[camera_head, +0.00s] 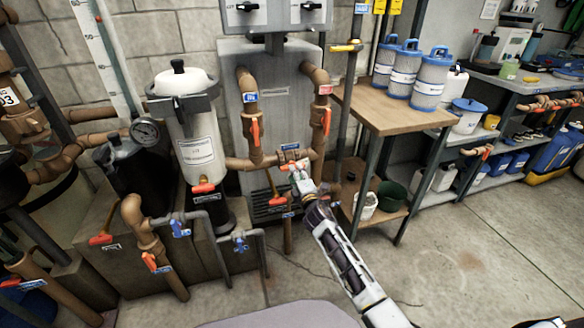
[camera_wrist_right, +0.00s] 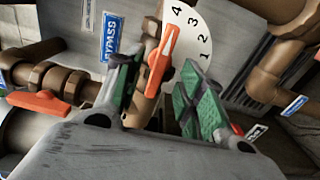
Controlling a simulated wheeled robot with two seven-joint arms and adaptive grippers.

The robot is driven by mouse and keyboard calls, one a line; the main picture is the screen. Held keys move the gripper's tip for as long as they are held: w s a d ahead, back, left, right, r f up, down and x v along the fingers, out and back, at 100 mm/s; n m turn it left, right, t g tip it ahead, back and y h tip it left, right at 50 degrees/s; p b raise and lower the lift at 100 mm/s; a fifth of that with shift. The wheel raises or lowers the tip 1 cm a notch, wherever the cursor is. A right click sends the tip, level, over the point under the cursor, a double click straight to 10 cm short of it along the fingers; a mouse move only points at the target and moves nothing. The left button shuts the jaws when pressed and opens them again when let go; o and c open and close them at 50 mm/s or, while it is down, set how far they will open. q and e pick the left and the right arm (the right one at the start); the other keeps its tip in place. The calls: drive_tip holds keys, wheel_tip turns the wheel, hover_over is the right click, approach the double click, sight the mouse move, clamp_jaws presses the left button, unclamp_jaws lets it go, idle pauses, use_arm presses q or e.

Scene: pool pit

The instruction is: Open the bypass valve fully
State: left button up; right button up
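The bypass valve has an orange lever handle (camera_wrist_right: 160,62) in the right wrist view, in front of a white dial plate (camera_wrist_right: 190,38) marked 1 to 4. The lever is tilted, its upper end near the 4. A blue BYPASS label (camera_wrist_right: 112,36) is to its left. My right gripper (camera_wrist_right: 158,75) is open, its green-padded fingers apart on either side of the lever in the picture. I cannot tell whether a finger touches it. In the head view my right gripper (camera_head: 301,180) is at the bypass pipe (camera_head: 240,163) and partly hides the valve. My left gripper is out of view.
Another orange handle (camera_wrist_right: 40,103) is at the left in the wrist view. Brown pipes with orange handles (camera_head: 255,132) rise above. A white filter tank (camera_head: 190,125) stands to the left. A wooden table (camera_head: 385,112) with blue-white cartridges stands to the right. The floor (camera_head: 480,240) at right is clear.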

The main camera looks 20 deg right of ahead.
drive_tip(key=s+p, duration=0.1)
drive_tip(key=s, duration=0.3)
drive_tip(key=shift+s+d, duration=0.1)
drive_tip(key=shift+s, duration=0.15)
idle(1.4)
